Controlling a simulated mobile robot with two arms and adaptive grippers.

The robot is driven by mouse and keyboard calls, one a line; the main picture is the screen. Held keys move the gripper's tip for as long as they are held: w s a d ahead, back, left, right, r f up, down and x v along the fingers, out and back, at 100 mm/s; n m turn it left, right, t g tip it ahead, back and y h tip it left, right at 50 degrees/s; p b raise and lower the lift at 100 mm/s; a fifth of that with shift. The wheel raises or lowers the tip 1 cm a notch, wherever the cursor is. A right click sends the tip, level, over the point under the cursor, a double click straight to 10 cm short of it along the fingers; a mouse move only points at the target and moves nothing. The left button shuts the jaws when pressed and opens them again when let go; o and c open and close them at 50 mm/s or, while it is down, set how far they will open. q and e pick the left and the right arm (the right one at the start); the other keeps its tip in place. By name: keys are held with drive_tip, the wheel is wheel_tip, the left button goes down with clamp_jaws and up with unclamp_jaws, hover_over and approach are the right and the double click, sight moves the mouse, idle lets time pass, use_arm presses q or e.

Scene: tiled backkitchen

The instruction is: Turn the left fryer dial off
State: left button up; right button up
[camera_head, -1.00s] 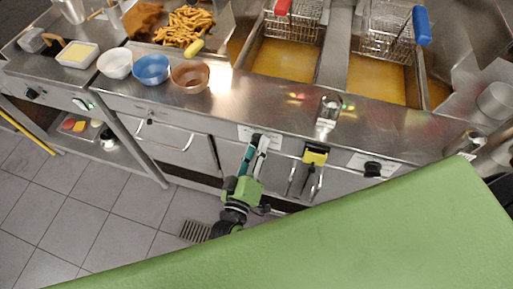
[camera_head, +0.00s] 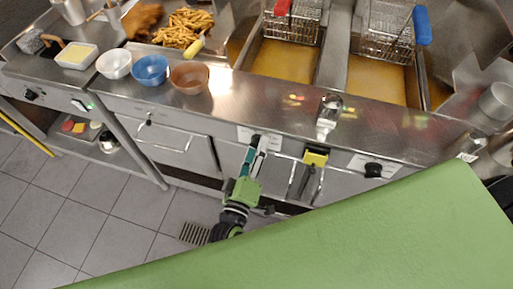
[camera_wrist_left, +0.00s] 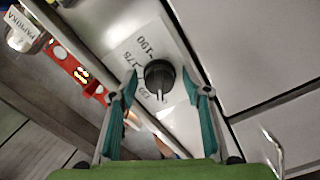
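The left fryer dial (camera_wrist_left: 159,77) is a round black knob with a pale pointer mark toward the bottom of the left wrist view. It sits on a white plate (camera_wrist_left: 128,48) printed with temperature numbers. My left gripper (camera_wrist_left: 165,97) is open, with one teal finger on each side of the dial. I cannot tell whether either finger touches it. In the head view my left gripper (camera_head: 259,143) reaches the fryer front below the left oil vat (camera_head: 284,62), and its fingers hide the dial there. My right gripper is not in view.
Another black dial (camera_head: 373,170) is on the fryer front to the right. A yellow-topped fixture (camera_head: 316,157) is between the dials. A shaker (camera_head: 328,112) stands on the counter edge above. Bowls (camera_head: 151,69) stand at left. A green surface (camera_head: 350,235) fills the lower right.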

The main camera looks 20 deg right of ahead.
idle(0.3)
use_arm(q)
drive_tip(key=v, duration=1.2)
drive_tip(key=shift+f, duration=0.1)
